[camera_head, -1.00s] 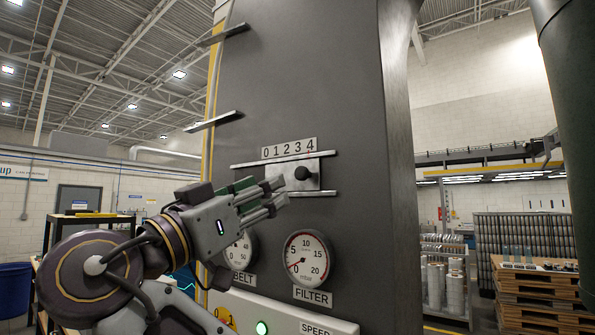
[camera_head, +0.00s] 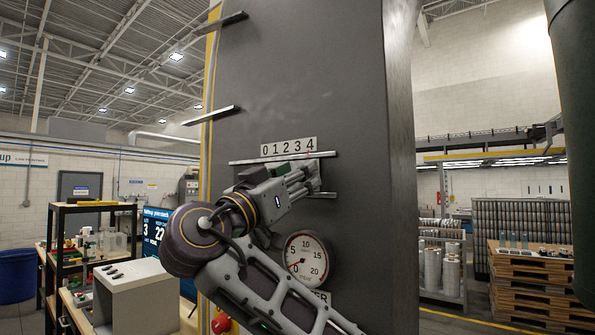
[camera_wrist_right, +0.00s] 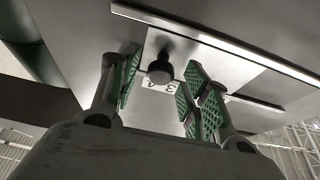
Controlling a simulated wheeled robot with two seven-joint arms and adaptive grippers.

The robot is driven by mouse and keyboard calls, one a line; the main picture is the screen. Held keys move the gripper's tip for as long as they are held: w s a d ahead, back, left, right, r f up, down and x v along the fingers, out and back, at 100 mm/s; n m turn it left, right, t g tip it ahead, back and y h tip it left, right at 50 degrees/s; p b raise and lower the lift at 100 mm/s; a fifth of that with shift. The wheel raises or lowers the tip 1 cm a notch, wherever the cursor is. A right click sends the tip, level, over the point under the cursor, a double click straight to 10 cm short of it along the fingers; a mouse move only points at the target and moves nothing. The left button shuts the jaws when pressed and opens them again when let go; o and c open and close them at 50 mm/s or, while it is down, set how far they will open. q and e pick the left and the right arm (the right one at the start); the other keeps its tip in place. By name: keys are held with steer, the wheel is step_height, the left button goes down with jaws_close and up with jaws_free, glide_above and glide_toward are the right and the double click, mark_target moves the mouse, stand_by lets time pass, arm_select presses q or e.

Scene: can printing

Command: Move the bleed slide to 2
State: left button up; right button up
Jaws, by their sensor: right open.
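The bleed slide is a bright metal plate (camera_wrist_right: 197,58) with a dark round knob (camera_wrist_right: 160,68), held between two rails on the grey machine panel. In the head view my right gripper (camera_head: 314,178) is over the slide and hides the knob. The number strip 0 1 2 3 4 (camera_head: 289,147) is just above; the slide is under its right part, near 3 to 4. In the right wrist view the green-padded fingers of my right gripper (camera_wrist_right: 163,62) are open, with the knob between them. I cannot tell whether they touch it. My left gripper is not in view.
The upper rail (camera_head: 283,158) runs above my fingers. A round filter gauge (camera_head: 306,258) is below, partly covered by my arm. Metal brackets (camera_head: 212,115) stick out from the panel's left edge. A shelf (camera_head: 92,208) stands at the left.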

steer(key=shift+w+d+r, duration=0.15)
steer(key=shift+w, duration=0.05)
jaws_close()
stand_by(0.4)
